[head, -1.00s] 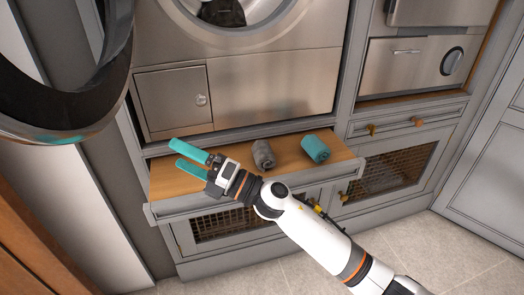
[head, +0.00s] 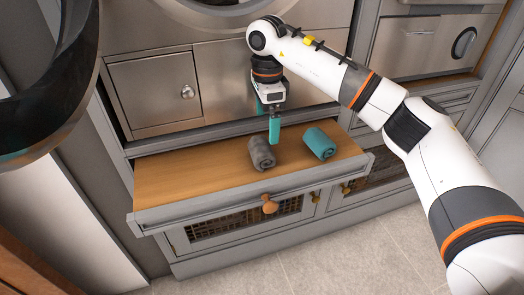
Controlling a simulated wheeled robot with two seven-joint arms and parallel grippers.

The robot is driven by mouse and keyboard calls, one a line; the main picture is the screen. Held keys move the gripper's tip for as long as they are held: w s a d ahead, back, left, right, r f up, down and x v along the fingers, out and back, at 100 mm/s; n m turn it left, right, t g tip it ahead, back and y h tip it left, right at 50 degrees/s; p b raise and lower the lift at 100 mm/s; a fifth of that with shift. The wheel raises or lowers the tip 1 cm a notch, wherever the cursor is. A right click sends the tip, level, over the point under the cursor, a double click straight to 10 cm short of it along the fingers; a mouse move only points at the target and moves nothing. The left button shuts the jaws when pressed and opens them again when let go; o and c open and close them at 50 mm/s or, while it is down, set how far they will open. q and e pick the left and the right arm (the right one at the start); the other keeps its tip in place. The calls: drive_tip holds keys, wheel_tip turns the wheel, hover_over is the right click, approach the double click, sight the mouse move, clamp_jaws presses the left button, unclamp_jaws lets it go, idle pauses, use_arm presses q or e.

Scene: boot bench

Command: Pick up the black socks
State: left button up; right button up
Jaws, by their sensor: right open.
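No plainly black socks show. A dark grey rolled bundle (head: 262,153), which looks like rolled socks, lies on the wooden top of the pulled-out drawer (head: 190,176). A teal rolled bundle (head: 320,143) lies to its right, with a small gap between them. My right gripper (head: 267,119) points down just above and behind the grey bundle. Its teal fingers are open with nothing between them; the nearer fingertip looks close to the bundle, and I cannot tell whether they touch. My left gripper is not in view.
A large dark curved rim (head: 60,115) stands close at the upper left, cut off by the frame. The steel machine front (head: 225,85) rises behind the drawer. A wooden knob (head: 269,204) sticks out in front. The drawer's left half is bare.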

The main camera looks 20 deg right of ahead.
sight(268, 142)
wheel_tip(268, 142, down, 4)
drive_tip(key=shift+r, duration=0.1)
drive_tip(key=shift+s+d+f+b, duration=0.1)
drive_tip(key=shift+s+f+b, duration=0.15)
drive_tip(key=shift+f, duration=1.1)
drive_tip(key=shift+s+f+b, duration=0.1)
drive_tip(key=shift+f+b, duration=0.2)
drive_tip(key=shift+f, duration=1.05)
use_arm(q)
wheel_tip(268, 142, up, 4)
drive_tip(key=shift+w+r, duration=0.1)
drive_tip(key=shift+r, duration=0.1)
use_arm(e)
drive_tip(key=shift+c, duration=0.3)
drive_tip(key=c, duration=0.9)
